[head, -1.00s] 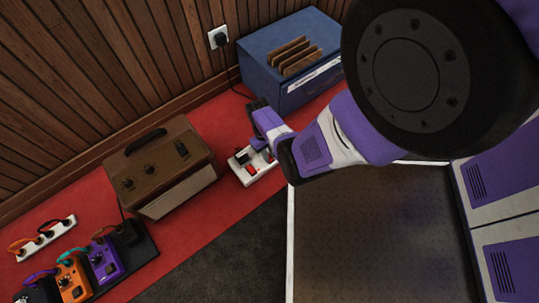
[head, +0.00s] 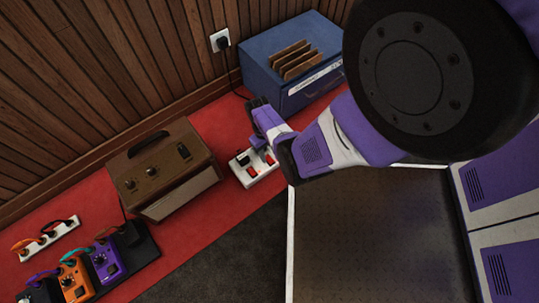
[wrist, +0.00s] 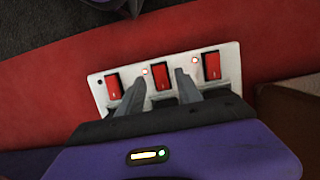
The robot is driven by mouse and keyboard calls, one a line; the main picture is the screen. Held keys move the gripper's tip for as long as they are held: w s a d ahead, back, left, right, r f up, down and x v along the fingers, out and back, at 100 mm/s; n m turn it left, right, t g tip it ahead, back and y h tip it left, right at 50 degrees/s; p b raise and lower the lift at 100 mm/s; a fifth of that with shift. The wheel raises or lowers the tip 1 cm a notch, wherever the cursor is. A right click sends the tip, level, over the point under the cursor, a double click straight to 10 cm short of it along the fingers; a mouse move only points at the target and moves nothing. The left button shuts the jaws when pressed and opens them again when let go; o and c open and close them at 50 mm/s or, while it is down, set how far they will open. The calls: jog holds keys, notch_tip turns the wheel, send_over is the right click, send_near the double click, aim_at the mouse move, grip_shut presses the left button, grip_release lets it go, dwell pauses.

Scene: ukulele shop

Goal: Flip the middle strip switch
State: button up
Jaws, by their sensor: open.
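A white power strip (wrist: 187,64) with a row of three red rocker switches lies on the red carpet. In the wrist view the left switch (wrist: 114,86), the middle switch (wrist: 161,77) and the right switch (wrist: 212,66) all show. Small lights glow beside the middle and right switches. My gripper (wrist: 158,80) is open and empty, its two fingers over the strip on either side of the middle switch. Contact cannot be told. The fingers and palm hide the strip's near side. In the head view the strip (head: 262,178) is partly covered by my gripper (head: 262,106).
A brown amplifier (head: 165,168) stands left of the strip. A blue crate (head: 290,75) with brown cards is behind it, near a wall outlet (head: 219,41). Pedals (head: 104,260) and another white strip (head: 48,240) lie at lower left. Red carpet (head: 215,215) is free in front.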

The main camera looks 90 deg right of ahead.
aim_at(267, 156)
jog(key=p+v, duration=0.2)
jog(key=v, duration=0.3)
jog(key=shift+r, duration=0.2)
jog(key=shift+d, duration=0.1)
